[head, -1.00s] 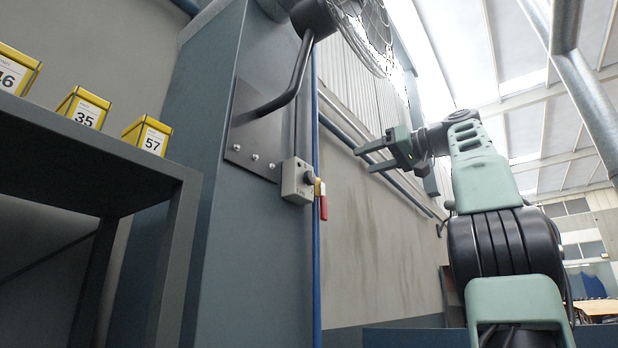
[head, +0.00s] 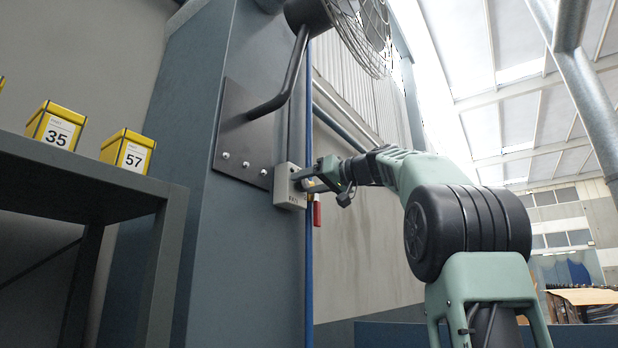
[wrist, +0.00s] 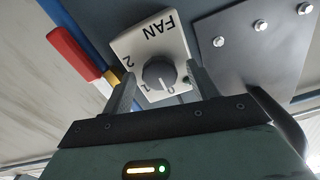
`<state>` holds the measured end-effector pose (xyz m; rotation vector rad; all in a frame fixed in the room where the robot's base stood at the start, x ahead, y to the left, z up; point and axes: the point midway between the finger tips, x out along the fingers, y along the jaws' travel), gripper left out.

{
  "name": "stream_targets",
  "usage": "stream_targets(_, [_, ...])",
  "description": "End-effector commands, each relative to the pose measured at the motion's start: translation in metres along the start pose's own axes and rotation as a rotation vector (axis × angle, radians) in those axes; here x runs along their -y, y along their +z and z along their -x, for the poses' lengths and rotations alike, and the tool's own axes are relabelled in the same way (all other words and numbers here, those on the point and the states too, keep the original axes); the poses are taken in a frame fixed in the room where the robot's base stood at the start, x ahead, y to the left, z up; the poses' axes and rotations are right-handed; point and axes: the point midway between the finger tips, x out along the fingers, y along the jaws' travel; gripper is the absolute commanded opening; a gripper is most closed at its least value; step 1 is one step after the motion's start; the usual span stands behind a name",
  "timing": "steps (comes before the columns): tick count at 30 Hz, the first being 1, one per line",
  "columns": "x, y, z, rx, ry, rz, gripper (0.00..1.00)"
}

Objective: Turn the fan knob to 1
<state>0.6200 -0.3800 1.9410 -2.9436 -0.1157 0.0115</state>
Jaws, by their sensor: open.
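The fan control box (head: 287,186) is a light box fixed to the blue column below the fan's bracket. In the wrist view the box (wrist: 150,38) reads FAN, with marks 2, 1 and 0 around a dark round knob (wrist: 159,74). The knob's light pointer line is toward the 0 and 1 side; I cannot tell exactly which mark it meets. My gripper (head: 306,180) is at the box front. In the wrist view its two fingers (wrist: 162,88) are open, one on each side of the knob, with gaps visible. The knob is hidden in the head view.
A red-handled valve (wrist: 74,52) on a blue pipe (head: 309,260) is close beside the box. The caged fan (head: 355,30) and its bent arm are above. A bolted plate (wrist: 255,50) adjoins the box. A shelf (head: 80,170) with yellow boxes stands at left.

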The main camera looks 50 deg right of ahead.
Motion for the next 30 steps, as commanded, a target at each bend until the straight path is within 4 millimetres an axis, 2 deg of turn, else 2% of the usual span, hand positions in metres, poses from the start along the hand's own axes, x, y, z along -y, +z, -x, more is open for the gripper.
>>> stream_targets(8, [-0.0005,0.0007,-0.0017,0.0,0.001,-0.001,0.59])
stream_targets(9, [-0.0005,0.0007,-0.0016,0.0,0.001,-0.001,0.54])
stream_targets(13, [-0.0005,0.0006,-0.0015,0.0,0.001,-0.001,0.18])
stream_targets(14, [-0.0005,0.0005,-0.0015,0.0,0.001,-0.001,0.14])
stream_targets(23, [-0.0004,0.0008,-0.0015,0.0,0.0,-0.024,0.15])
stream_targets(30, [-0.0004,0.0019,-0.002,0.0,-0.001,-0.139,0.15])
